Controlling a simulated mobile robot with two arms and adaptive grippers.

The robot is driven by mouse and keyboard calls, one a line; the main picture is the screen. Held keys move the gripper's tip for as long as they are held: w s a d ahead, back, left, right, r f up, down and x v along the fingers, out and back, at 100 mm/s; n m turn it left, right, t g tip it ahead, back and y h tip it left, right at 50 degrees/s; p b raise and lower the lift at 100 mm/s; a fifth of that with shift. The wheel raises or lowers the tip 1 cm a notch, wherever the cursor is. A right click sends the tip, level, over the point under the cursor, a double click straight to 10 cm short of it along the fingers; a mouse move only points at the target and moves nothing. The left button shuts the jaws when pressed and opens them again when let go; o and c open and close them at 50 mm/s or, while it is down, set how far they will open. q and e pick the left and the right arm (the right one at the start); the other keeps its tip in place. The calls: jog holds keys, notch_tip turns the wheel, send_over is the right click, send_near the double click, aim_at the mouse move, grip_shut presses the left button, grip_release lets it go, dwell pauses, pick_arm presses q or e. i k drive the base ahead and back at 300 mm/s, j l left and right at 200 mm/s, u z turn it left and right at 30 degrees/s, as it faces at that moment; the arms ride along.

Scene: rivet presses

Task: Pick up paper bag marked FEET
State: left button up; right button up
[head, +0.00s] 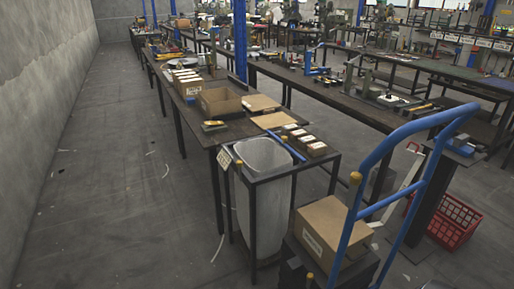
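I cannot make out a paper bag marked FEET in the head view; lettering on things here is too small to read. Brown boxes with white labels (189,88) stand on the long dark workbench (202,130) at centre left. A small pale tag with dark marks (224,158) hangs at the left front corner of a black metal frame. Neither of my grippers is in view.
A tall whitish bin (262,200) stands inside the black frame. A blue hand truck (376,160) and a cardboard box (330,228) stand at front right, near a red crate (455,218). The floor (110,180) at left is largely clear, beside a grey wall (40,90).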

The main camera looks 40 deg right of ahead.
aim_at(286, 130)
jog(key=i+j+z, duration=0.2)
jog(key=i+z, duration=0.25)
jog(key=i+j+z, duration=0.2)
jog(key=z, duration=0.25)
jog(key=i+j+z, duration=0.2)
jog(key=j+z, duration=0.25)
jog(key=i+z, duration=0.35)
jog(key=i, duration=0.15)
jog(key=i+j+z, duration=0.3)
jog(key=i, duration=0.15)
jog(key=i+j+z, duration=0.35)
jog(key=i+l, duration=0.1)
